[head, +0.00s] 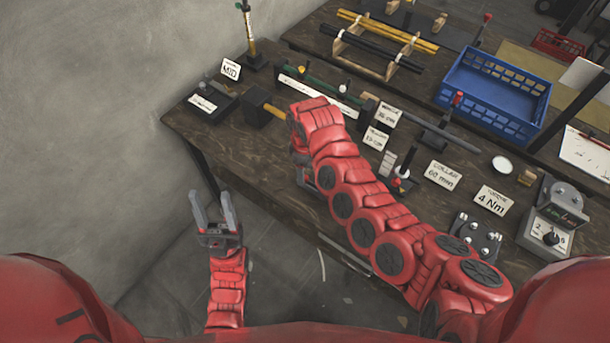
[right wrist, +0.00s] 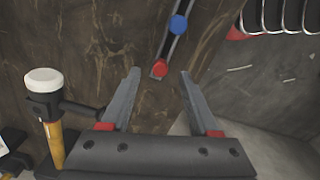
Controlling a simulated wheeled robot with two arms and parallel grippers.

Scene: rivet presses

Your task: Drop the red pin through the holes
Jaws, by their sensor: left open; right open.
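In the right wrist view a red-ended piece (right wrist: 160,68) sits at the near end of a dark strip with a light edge, and a blue round piece (right wrist: 178,24) sits farther along it. I cannot tell whether the red piece is the pin; no holes can be made out. My right gripper (right wrist: 158,90) is open, its fingers either side of the red piece in the picture, with nothing gripped. In the head view my right arm hides this spot. My left gripper (head: 213,207) is open and empty, left of the table.
A mallet with a white face (right wrist: 44,82) is left of my right gripper. The wooden table (head: 225,140) also carries a blue crate (head: 493,90), label cards, a rack (head: 375,45) of rods and a dial box (head: 550,232). Floor is free around my left gripper.

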